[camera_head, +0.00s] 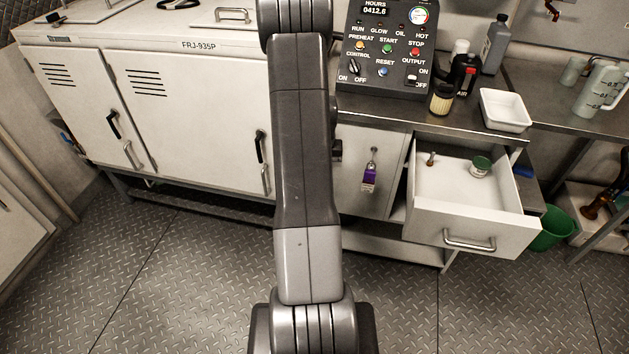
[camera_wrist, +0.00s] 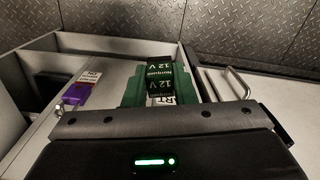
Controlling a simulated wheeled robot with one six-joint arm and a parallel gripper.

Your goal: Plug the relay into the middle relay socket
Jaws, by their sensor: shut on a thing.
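The relay (camera_wrist: 160,62) shows in the wrist view as a small dark-green block marked "12 V" and "Norquell". My gripper (camera_wrist: 160,98) is shut on it, and the relay sticks out beyond the grey front edge of the gripper body. Green surfaces show on both sides of the relay; I cannot tell what they belong to. I cannot make out the middle relay socket in either view. In the head view my arm runs up the middle of the picture, and the gripper and relay are out of sight.
An open drawer (camera_head: 424,203) holds a small green-topped item. A purple padlock (camera_head: 368,182) hangs on the cabinet door; it also shows in the wrist view (camera_wrist: 76,94). A control box (camera_head: 386,72), bottles and a white tray (camera_head: 505,126) stand on the counter.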

